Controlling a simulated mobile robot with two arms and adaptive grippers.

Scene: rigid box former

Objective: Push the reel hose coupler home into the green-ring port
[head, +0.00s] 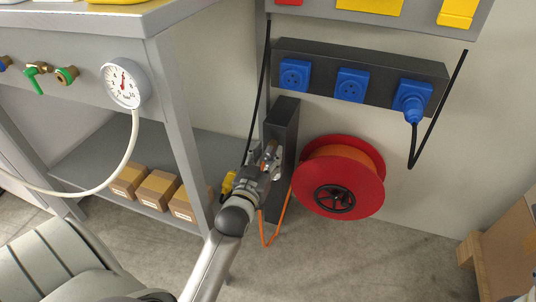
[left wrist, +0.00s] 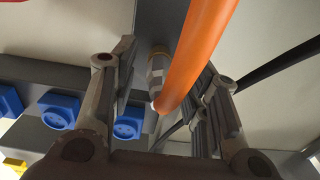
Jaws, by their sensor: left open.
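The reel hose coupler (left wrist: 157,68) is a metallic sleeve with a brass band, seen in the left wrist view in front of a dark post. The orange hose (left wrist: 195,55) crosses close to the camera beside it. My left gripper (head: 271,158) is at the dark post in the head view and largely hides the coupler there. In the left wrist view its fingers (left wrist: 160,95) stand apart on either side of the coupler and hose; contact is not clear. The green-ring port (head: 67,75) is a brass fitting on the grey bench front at upper left. My right gripper is not in view.
A green-handled valve (head: 36,78) and a pressure gauge (head: 122,84) with a white hose flank the port. The red hose reel (head: 372,190) is right of the dark post (head: 282,118). Cardboard boxes (head: 157,188) sit on the lower shelf. Blue sockets (head: 351,85) are above.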

